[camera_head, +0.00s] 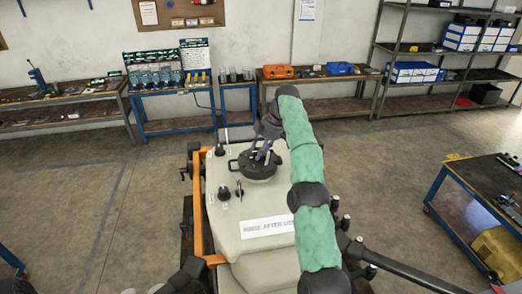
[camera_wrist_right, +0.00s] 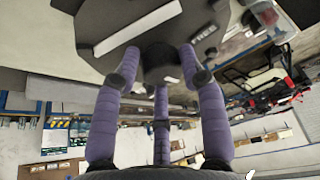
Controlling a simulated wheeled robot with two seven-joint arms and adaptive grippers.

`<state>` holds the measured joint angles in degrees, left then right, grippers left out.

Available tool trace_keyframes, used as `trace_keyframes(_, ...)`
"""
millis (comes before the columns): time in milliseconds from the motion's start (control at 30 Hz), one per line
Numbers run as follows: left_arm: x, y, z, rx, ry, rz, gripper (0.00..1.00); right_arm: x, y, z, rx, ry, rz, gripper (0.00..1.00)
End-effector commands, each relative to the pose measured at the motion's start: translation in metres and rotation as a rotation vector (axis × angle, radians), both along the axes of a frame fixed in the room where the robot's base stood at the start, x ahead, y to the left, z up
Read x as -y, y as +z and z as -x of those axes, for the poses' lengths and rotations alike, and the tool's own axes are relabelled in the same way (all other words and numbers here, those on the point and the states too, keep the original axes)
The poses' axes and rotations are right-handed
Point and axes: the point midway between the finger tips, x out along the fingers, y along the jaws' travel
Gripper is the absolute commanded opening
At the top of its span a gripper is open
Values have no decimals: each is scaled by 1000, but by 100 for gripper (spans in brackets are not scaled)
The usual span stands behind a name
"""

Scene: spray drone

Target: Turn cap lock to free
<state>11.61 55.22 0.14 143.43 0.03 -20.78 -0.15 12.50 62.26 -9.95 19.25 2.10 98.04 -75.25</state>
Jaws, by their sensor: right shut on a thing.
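The black round cap (camera_head: 258,170) sits on the pale tank (camera_head: 222,225) of the drone, with a dark handle sticking out on its left. My right gripper (camera_head: 262,150) reaches down onto the cap from above. In the right wrist view, the purple fingers of my right gripper (camera_wrist_right: 160,72) are closed around the knob (camera_wrist_right: 161,57) in the middle of the cap. The black lock plate (camera_wrist_right: 110,22) there carries a white stripe and the label FREE (camera_wrist_right: 203,33), to the right of the stripe.
An orange frame bar (camera_head: 198,215) runs along the tank's left side. A work table (camera_head: 480,190) stands at right; benches and shelves line the back wall. Floor around is open.

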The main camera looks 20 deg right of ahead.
Motion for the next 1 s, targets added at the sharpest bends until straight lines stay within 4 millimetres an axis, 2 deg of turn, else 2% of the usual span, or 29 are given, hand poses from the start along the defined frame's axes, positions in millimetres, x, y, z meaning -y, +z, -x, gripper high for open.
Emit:
trace_keyframes(33, 0, 0, 0, 0, 0, 0, 0, -6, 1, -1, 3, 8, -8, 9)
trace_keyframes(367, 0, 0, 0, 0, 0, 0, 0, -6, 1, -1, 1, 9, -8, 9)
trace_keyframes(400, 0, 0, 0, 0, 0, 0, 0, -6, 1, -1, 1, 9, -8, 50)
trace_keyframes(433, 0, 0, 0, 0, 0, 0, 0, -6, 1, -1, 1, 9, -8, 58)
trace_keyframes(467, 0, 0, 0, 0, 0, 0, 0, -6, 1, -1, 1, 9, -8, 61)
trace_keyframes(1000, 0, 0, 0, 0, 0, 0, 0, -2, 0, 0, 0, 3, -3, 61)
